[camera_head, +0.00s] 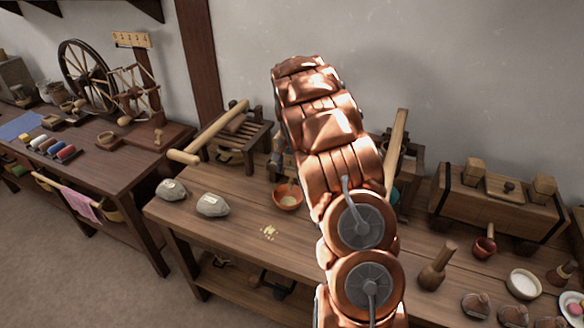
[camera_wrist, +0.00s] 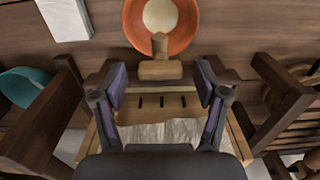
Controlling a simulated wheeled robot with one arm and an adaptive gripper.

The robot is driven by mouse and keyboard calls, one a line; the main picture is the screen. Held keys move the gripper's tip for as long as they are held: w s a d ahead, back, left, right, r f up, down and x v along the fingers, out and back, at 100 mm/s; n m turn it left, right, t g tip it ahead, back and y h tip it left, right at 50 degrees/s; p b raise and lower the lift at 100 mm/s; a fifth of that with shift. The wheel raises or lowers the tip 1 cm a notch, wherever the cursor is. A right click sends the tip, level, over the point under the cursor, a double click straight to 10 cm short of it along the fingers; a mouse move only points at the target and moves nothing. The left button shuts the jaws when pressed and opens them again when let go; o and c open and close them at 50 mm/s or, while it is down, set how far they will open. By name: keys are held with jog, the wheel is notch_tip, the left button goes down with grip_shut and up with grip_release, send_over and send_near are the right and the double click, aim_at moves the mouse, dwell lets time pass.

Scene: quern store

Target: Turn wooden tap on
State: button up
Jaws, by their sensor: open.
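In the wrist view, a small T-shaped light-wood piece (camera_wrist: 160,70), which looks like the wooden tap, sits just beyond my fingertips, roughly centred between them. Its stem overlaps the near rim of an orange bowl (camera_wrist: 134,22) holding something cream-coloured. My gripper (camera_wrist: 160,86) is open, one purple-padded finger on each side, with nothing held. A wooden board with dark slots (camera_wrist: 160,103) shows between the fingers. In the head view, a terracotta bowl (camera_head: 287,203) stands on the bench left of my arm; the tap is not visible there, and my arm covers that area.
Dark wooden frames (camera_wrist: 38,118) flank my gripper closely on both sides. A teal bowl (camera_wrist: 24,88) is at left. The bench (camera_head: 240,245) also holds grey sacks (camera_head: 212,206), a wooden chest (camera_head: 490,205) and a white bowl (camera_head: 523,284).

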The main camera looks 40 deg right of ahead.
jog(key=shift+c, duration=0.4)
jog(key=c, duration=1.1)
jog(key=shift+n+b, duration=0.4)
jog(key=n+b, duration=0.2)
jog(key=n, duration=0.1)
jog(key=shift+f, duration=0.1)
jog(key=n+b, duration=0.2)
jog(key=n, duration=0.3)
jog(key=shift+w+n, duration=0.1)
jog(key=shift+n, duration=0.2)
jog(key=n+b, duration=0.1)
jog(key=n, duration=0.7)
jog(key=shift+n, duration=0.4)
